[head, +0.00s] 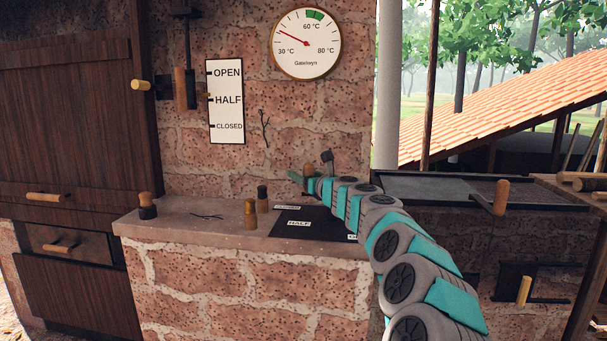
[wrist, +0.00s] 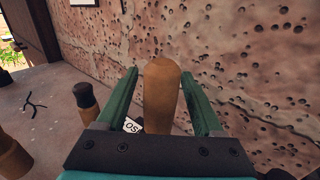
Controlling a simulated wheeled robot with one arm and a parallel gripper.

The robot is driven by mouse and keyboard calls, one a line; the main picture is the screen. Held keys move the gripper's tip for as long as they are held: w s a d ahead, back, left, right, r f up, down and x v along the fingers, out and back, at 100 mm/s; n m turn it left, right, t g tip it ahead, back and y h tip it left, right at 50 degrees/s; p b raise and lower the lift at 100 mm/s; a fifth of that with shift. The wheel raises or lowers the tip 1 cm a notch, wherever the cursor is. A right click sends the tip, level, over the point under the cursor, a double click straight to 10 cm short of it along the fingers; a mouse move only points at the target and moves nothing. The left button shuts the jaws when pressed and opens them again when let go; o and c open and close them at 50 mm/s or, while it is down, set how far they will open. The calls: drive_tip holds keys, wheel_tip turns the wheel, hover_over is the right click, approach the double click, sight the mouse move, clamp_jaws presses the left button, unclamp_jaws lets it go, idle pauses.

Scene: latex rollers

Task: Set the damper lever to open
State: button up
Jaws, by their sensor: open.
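A lever with a rounded wooden handle (head: 309,171) stands on the brick ledge by the wall, near the CLOSED label of a dark plate (head: 318,226). The plate also reads HALF; a third label is mostly hidden by my arm. My gripper (wrist: 160,77) is open, with one finger on each side of the wooden handle (wrist: 162,95); a gap shows at both sides. The lever's base is hidden by the gripper. A second lever with a wooden grip (head: 181,88) is on the wall beside a white OPEN/HALF/CLOSED sign (head: 226,102), its pointer near HALF. No label says damper.
The brick wall is close behind my gripper. A round gauge (head: 306,42) reads about 40 °C. A dark tray (head: 440,190) lies at right.

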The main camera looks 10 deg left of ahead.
drive_tip(key=shift+w+a, duration=0.1)
clamp_jaws()
idle(0.7)
idle(0.8)
